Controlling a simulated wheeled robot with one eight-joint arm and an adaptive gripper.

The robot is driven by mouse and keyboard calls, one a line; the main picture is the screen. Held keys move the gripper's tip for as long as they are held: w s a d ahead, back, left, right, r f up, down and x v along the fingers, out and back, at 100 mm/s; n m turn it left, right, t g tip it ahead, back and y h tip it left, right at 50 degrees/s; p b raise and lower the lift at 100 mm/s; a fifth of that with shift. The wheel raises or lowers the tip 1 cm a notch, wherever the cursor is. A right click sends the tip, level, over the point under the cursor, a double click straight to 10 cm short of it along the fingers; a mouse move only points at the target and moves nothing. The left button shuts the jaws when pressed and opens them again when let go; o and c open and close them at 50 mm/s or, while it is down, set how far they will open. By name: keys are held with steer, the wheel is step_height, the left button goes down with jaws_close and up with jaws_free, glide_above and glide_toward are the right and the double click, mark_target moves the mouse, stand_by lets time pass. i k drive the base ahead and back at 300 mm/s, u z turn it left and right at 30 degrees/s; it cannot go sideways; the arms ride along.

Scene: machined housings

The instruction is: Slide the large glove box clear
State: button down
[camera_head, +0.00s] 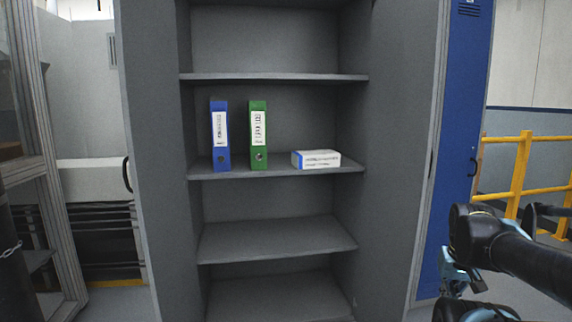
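A white box with a blue left end (316,159), likely the large glove box, lies flat on the shelf second from the top. It sits on the right half of that shelf, with printed text on its front. My dark arm reaches in at the lower right, well to the right of the box and outside the cabinet. A small teal and black part (455,274) at its lower end may be my gripper. Its fingers cannot be made out, so I cannot tell whether it is open or shut. Nothing of mine touches the box.
A blue binder (220,135) and a green binder (258,135) stand upright left of the box. The open grey cabinet's lower shelf (277,240) is bare. A blue locker (468,120) and yellow railing (518,176) stand at the right.

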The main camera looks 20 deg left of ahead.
mark_target(328, 158)
steer(key=u, duration=0.5)
steer(key=i, duration=0.85)
steer(key=u, duration=0.45)
